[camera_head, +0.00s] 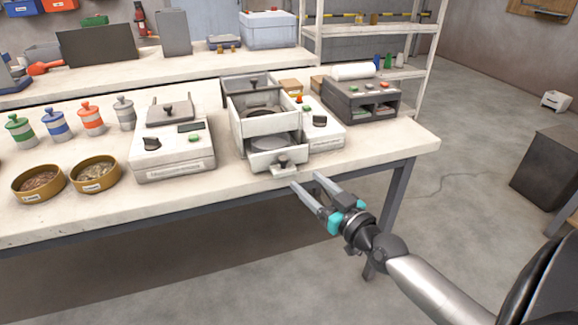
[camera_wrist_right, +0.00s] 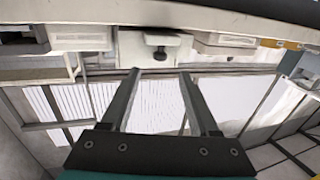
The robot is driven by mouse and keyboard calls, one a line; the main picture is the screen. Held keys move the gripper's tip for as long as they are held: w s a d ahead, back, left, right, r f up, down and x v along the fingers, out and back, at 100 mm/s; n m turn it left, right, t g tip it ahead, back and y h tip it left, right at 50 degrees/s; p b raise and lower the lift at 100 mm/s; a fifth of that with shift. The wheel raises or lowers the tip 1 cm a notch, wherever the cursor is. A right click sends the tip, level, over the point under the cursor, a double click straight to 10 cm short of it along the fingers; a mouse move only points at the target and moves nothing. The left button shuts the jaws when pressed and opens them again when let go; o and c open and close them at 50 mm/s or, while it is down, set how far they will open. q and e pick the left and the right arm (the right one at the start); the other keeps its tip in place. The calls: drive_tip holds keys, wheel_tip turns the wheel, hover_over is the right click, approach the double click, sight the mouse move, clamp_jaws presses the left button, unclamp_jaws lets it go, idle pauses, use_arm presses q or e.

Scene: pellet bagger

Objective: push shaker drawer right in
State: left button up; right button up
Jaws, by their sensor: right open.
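The shaker (camera_head: 262,122) is a white box with a dark grey top, on the workbench. Its low drawer (camera_head: 262,159) sticks out toward the bench's front edge, with a round grey plate inside and a dark knob (camera_head: 283,161) on its front. In the right wrist view the drawer front (camera_wrist_right: 137,46) and knob (camera_wrist_right: 160,53) lie just beyond the fingertips. My right gripper (camera_head: 304,180) is open and empty, off the bench's front edge, in front of the drawer and apart from it; it also shows in the wrist view (camera_wrist_right: 158,73). My left gripper is out of view.
The workbench (camera_head: 225,183) holds a white machine (camera_head: 173,157) left of the shaker and a grey unit (camera_head: 361,99) to the right. Two ochre bowls (camera_head: 38,191) and several lidded canisters (camera_head: 57,124) stand further left. The floor before the bench is clear.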

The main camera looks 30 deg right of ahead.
sight(286, 163)
drive_tip(key=w, duration=0.6)
drive_tip(key=shift+w+a, duration=0.1)
drive_tip(key=shift+w, duration=0.25)
drive_tip(key=shift+w+b, duration=0.35)
drive_tip(key=shift+w, duration=0.25)
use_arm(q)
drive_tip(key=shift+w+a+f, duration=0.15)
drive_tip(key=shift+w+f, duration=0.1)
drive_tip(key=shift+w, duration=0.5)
use_arm(e)
drive_tip(key=shift+w, duration=0.25)
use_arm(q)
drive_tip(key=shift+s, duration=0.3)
use_arm(e)
clamp_jaws()
